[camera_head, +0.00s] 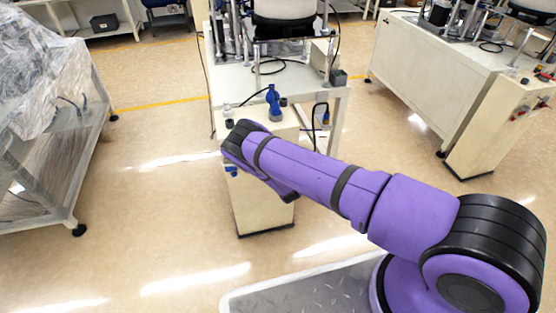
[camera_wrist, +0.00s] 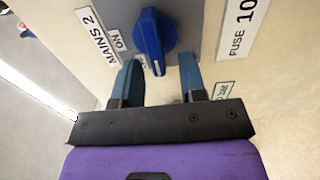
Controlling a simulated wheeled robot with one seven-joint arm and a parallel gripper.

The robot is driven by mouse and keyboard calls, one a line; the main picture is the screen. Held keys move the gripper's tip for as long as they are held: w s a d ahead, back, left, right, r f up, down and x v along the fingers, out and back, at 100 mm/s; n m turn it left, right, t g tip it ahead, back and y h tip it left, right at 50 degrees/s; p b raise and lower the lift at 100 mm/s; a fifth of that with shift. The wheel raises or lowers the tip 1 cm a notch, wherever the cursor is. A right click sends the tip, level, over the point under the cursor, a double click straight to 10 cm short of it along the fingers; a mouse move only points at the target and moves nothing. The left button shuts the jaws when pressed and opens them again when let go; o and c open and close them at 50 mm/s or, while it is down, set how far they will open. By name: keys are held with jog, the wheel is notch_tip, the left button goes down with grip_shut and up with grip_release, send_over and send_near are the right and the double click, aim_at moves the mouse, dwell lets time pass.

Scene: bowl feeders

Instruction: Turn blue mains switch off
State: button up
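The blue mains switch (camera_wrist: 150,38) is a rotary knob on the cream cabinet face, with its grip bar running nearly up and down in the wrist view. A "MAINS 2" label (camera_wrist: 97,35) and an "ON" label (camera_wrist: 119,40) sit left of it. A small label near the left finger is mostly hidden. My gripper (camera_wrist: 158,66) is open, with one blue finger on each side of the knob's lower end. I see gaps on both sides and no clear contact. In the head view my arm covers most of the gripper and the switch.
The cream cabinet (camera_head: 262,205) stands at the front of a white workbench (camera_head: 290,78). A "FUSE 10" label (camera_wrist: 243,22) is right of the switch. A plastic-covered rack (camera_head: 55,150) stands left and another bench (camera_head: 435,75) right.

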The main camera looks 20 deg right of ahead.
jog(key=s, duration=1)
jog(key=shift+s, duration=0.35)
